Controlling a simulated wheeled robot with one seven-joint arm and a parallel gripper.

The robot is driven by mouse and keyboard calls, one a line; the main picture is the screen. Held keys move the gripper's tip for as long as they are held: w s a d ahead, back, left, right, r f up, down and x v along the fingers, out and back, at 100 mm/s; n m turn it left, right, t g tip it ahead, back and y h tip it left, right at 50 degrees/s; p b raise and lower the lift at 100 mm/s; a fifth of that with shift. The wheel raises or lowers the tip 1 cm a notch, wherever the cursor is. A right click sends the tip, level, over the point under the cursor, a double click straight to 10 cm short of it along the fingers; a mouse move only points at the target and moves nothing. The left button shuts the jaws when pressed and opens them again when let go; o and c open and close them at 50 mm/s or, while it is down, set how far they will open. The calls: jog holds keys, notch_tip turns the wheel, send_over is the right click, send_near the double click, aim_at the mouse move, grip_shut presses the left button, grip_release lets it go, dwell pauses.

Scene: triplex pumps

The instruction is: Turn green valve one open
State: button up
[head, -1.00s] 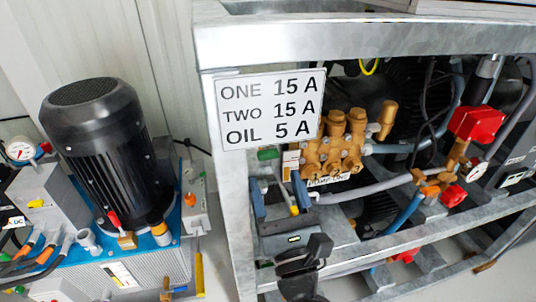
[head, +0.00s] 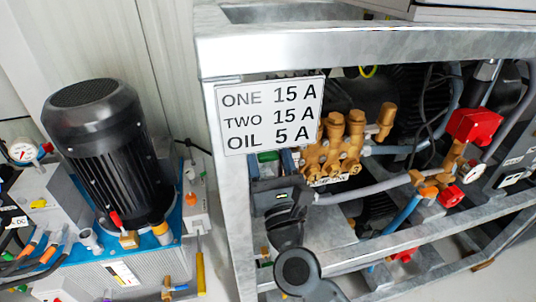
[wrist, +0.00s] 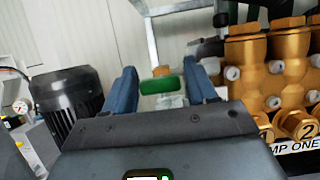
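The green valve handle (head: 268,156) shows just below the sign's lower edge, left of the brass pump block. In the wrist view the green handle (wrist: 161,85) lies crosswise, between the lines of the two blue fingers. I cannot tell whether the fingertips reach past the handle.
The brass pump block (head: 335,145), labelled PUMP ONE, stands close right of my gripper. The metal frame (head: 230,220) and the sign (head: 270,112) are close left and above. Red valves (head: 474,124) sit farther right. A black motor (head: 105,150) stands left, outside the frame.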

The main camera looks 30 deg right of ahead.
jog(key=c, duration=0.7)
jog(key=shift+n, duration=0.3)
jog(key=shift+n+y, duration=1.05)
jog(key=shift+n, duration=0.9)
jog(key=shift+n+y, duration=1.05)
jog(key=shift+n, duration=0.9)
jog(key=o, duration=0.9)
jog(key=shift+o, duration=0.2)
